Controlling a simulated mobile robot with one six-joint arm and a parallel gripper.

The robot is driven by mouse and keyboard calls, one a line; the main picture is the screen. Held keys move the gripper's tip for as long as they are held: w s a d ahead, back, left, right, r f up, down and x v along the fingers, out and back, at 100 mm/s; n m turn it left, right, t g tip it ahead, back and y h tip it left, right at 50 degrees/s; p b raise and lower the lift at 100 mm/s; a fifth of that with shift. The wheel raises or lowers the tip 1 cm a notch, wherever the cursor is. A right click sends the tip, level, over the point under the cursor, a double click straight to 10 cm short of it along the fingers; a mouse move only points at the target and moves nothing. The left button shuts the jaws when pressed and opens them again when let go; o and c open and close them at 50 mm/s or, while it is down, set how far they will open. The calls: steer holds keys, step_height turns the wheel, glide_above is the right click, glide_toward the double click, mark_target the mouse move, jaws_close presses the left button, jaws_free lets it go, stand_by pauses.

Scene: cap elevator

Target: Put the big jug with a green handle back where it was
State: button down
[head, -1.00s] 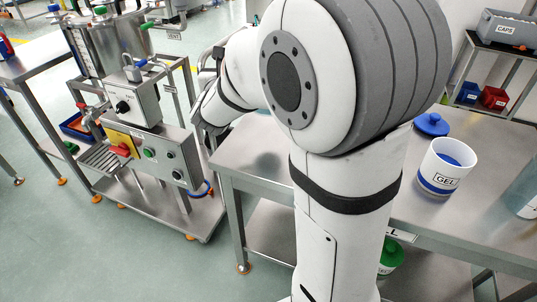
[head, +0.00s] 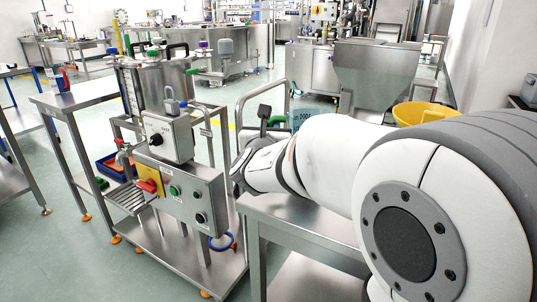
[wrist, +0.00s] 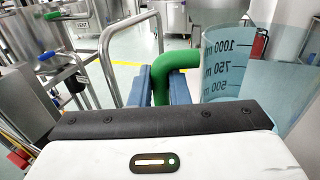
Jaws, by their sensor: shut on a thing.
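The big jug (wrist: 222,68) is pale blue and see-through, with dark volume marks such as 1000 and 750 ml. Its green handle (wrist: 178,59) is between the blue finger pads of my gripper (wrist: 160,88), which is shut on it. The jug stands close to upright in the wrist view; its base is hidden behind my gripper's body. In the head view a small part of the jug (head: 301,117) shows behind my arm, above the far end of the steel table (head: 285,212). Whether it touches a surface is hidden.
A steel machine on a cart (head: 180,190) stands left of the table, with a control box and a tank (head: 160,82). A bent metal rail (wrist: 108,55) rises left of my gripper. A large hopper (head: 375,72) and a yellow tub (head: 425,113) are beyond the table.

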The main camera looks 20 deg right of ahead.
steer(key=shift+f+b, duration=0.9)
steer(key=shift+f, duration=1.45)
steer(key=shift+f, duration=0.25)
steer(key=c, duration=1.4)
jaws_free()
steer(key=shift+r, duration=0.2)
steer(key=p+v, duration=0.3)
steer(key=v, duration=0.9)
steer(key=shift+o, duration=0.3)
